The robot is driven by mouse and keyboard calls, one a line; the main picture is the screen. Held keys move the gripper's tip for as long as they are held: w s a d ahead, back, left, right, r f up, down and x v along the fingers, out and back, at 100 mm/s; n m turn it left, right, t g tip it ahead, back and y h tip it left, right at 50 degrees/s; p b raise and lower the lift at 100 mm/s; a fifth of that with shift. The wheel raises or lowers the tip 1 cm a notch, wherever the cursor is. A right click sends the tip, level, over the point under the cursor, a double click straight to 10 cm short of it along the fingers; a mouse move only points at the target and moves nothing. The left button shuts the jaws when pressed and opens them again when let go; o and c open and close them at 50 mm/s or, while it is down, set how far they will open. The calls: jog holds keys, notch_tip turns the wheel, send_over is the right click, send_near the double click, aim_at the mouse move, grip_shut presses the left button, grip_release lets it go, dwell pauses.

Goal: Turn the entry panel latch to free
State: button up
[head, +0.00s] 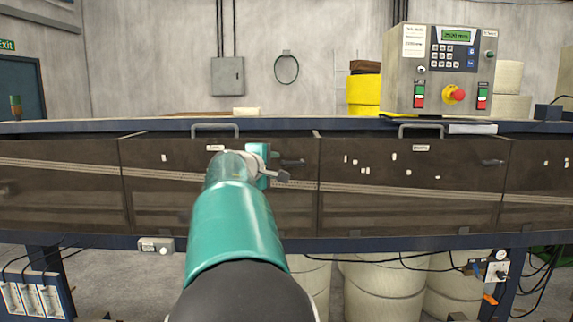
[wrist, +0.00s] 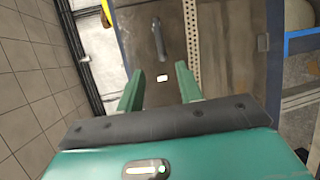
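The brown entry panel (head: 160,185) is on the front of the machine, left of centre in the head view, with a small label (head: 215,147) too small to read surely. Its dark latch (head: 292,162) lies roughly level near the panel's upper right corner. In the wrist view the latch (wrist: 158,38) is a dark bar beyond my fingertips, apart from them and roughly in line with the gap. My gripper (wrist: 157,80) is open and empty, its two green fingers wide apart. In the head view my gripper (head: 268,168) is just left of the latch, partly hidden by my arm.
A similar panel (head: 410,190) with its own latch (head: 492,162) is to the right. Grey handles (head: 215,126) stand above the panels. A control box (head: 445,70) with a red button stands on top at right. Cables and white rolls (head: 385,290) are below.

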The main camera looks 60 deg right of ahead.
aim_at(289, 163)
jog(key=d, duration=0.3)
jog(key=d+f, duration=0.1)
jog(key=d, duration=0.3)
jog(key=d+f, duration=0.1)
jog(key=d, duration=0.3)
jog(key=shift+w+d+f, duration=0.1)
jog(key=shift+w+d, duration=0.15)
jog(key=shift+w, duration=0.15)
grip_shut()
